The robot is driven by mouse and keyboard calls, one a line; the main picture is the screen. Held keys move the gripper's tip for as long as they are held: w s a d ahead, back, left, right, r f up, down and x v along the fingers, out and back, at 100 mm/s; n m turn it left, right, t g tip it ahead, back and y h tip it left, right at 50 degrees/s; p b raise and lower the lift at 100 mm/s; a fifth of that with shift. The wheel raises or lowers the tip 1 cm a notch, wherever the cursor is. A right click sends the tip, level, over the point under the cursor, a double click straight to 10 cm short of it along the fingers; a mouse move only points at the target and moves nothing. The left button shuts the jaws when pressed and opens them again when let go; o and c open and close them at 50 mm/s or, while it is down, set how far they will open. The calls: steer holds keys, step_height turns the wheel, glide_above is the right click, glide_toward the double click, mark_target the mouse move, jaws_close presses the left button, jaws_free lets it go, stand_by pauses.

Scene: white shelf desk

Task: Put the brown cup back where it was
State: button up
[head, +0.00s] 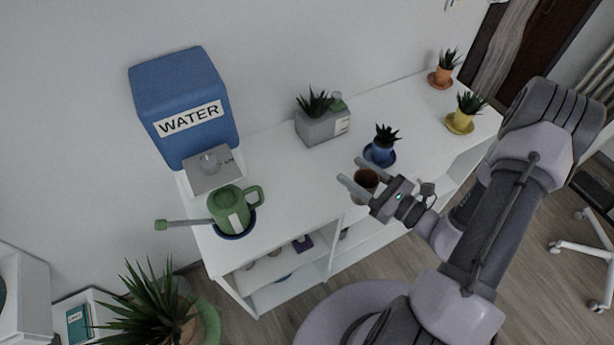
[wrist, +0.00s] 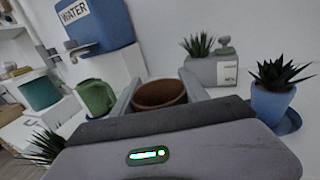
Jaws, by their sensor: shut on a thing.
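The brown cup (head: 366,181) is at the front edge of the white shelf desk, to the left of my gripper's body in the head view. My gripper (head: 352,174) is shut on the cup, with a finger on each side of it. In the wrist view the cup (wrist: 160,93) shows its round rim and dark inside between the two fingers (wrist: 160,90). The cup looks upright and empty. Its base is hidden, so I cannot tell whether it touches the desk top.
A blue pot with a plant (head: 381,146) stands on a blue saucer close behind the cup. A grey planter (head: 323,127) stands further back. A green watering can (head: 230,210) and a blue water tank (head: 184,105) are at the left. Desk top (head: 290,185) left of the cup is clear.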

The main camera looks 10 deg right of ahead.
mark_target(370, 184)
steer(key=shift+g+y, duration=0.3)
steer(key=shift+y, duration=0.1)
steer(key=v, duration=0.4)
steer(key=shift+w+d+f+p, duration=0.1)
steer(key=shift+w+d+p, duration=0.05)
steer(key=shift+p, duration=0.15)
steer(key=shift+f+n, duration=0.25)
steer(key=shift+n, duration=0.15)
steer(key=shift+w+a+f+b, duration=0.9)
steer(key=shift+w+a+b, duration=0.2)
steer(key=shift+w+a, duration=0.75)
steer(key=shift+w+a+f+b, duration=0.95)
steer(key=shift+w+a, duration=0.5)
steer(key=shift+w, duration=0.7)
steer(key=shift+w+a+f+b, duration=0.8)
steer(key=shift+w+a+b, duration=0.4)
steer(key=shift+w+a, duration=0.65)
steer(key=o, duration=1.5)
steer(key=shift+w+d, duration=0.15)
steer(key=shift+d, duration=0.05)
steer(key=shift+o, duration=0.2)
